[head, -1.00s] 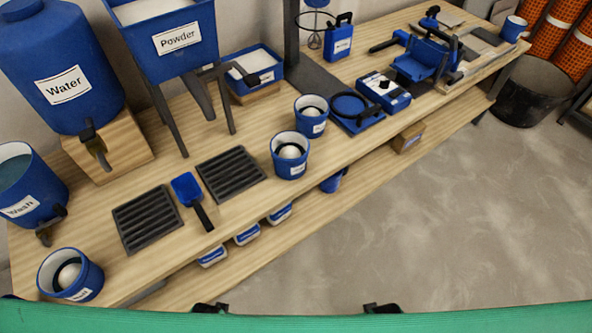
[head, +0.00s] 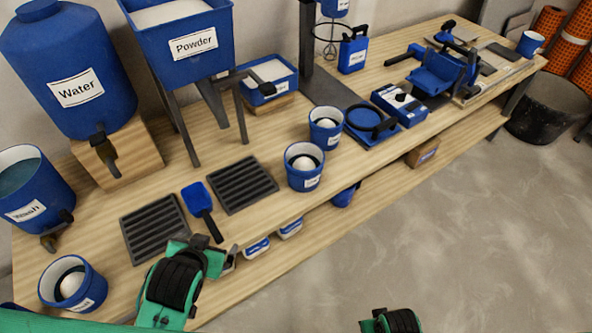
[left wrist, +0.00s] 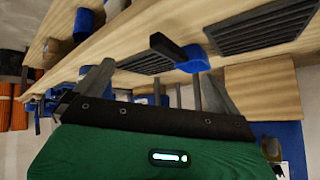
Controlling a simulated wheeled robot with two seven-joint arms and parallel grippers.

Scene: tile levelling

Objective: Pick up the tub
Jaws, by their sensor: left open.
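Small white-and-blue labelled tubs stand on the lower shelf, under the bench's front edge. Which one is meant I cannot tell. My left gripper (head: 229,258) is at the bench's front edge, just left of the nearer tub, and hides part of the shelf. In the left wrist view my left gripper (left wrist: 156,92) has its fingers spread with nothing held between them.
On the bench top are a blue scoop (head: 201,208), two black grates (head: 155,228) and (head: 243,184), and blue buckets with white balls, one (head: 72,284) at the front left. A Water barrel (head: 70,75) and Powder hopper (head: 185,45) stand behind.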

